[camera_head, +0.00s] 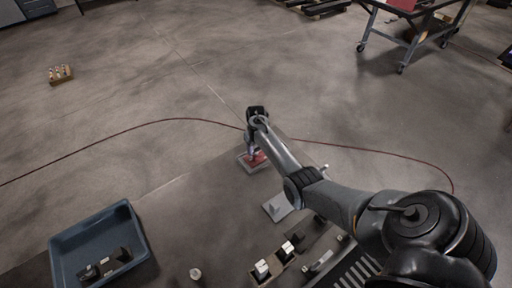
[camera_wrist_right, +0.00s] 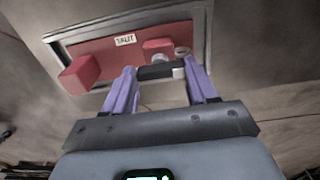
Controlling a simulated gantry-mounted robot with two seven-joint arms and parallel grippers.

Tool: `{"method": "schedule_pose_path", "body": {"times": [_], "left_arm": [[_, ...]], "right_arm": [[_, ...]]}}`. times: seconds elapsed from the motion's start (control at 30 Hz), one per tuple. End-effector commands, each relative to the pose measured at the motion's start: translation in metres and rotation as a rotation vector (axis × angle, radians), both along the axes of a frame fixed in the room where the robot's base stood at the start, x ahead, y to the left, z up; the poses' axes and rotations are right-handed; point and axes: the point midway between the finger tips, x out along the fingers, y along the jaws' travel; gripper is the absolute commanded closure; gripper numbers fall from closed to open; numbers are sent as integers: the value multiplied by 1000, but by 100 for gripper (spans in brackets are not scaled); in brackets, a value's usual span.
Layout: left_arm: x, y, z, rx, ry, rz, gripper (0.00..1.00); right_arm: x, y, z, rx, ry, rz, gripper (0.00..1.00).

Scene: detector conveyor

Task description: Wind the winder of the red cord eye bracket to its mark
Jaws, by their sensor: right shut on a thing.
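The red cord eye bracket (camera_head: 259,158) sits on a grey plate near the far edge of the worktop. In the right wrist view, the red bracket (camera_wrist_right: 100,53) has a white label, a red block at its left and another red part near its right end. My right gripper (camera_head: 253,150) is at the bracket. In the wrist view, its purple fingers (camera_wrist_right: 161,73) are shut on a dark bar with a pale end, the winder (camera_wrist_right: 156,71), just below the bracket's right part. A mark cannot be made out. My left gripper is out of view.
A blue tray (camera_head: 134,218) with dark parts stands at the left of the worktop. Several small blocks and fittings, including a pale plate (camera_head: 277,207), lie nearer me, left of my right arm. A red cord (camera_head: 175,120) runs across the floor beyond the worktop.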

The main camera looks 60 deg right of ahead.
Motion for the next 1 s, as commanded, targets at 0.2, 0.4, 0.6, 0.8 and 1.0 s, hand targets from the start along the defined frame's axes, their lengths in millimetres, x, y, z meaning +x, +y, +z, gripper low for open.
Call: {"method": "schedule_pose_path", "body": {"times": [0.2, 0.4, 0.6, 0.8, 1.0], "left_arm": [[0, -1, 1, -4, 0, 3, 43], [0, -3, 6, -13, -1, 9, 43], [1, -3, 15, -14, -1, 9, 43], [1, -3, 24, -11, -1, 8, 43], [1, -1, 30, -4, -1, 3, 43]], "right_arm": [[0, 0, 0, 0, 0, -9, 73], [0, 0, 1, 1, 1, -67, 73], [0, 0, 2, 1, 0, -196, 73], [0, 1, 2, 3, 1, -377, 73], [0, 1, 1, 2, 0, -569, 73]]}}
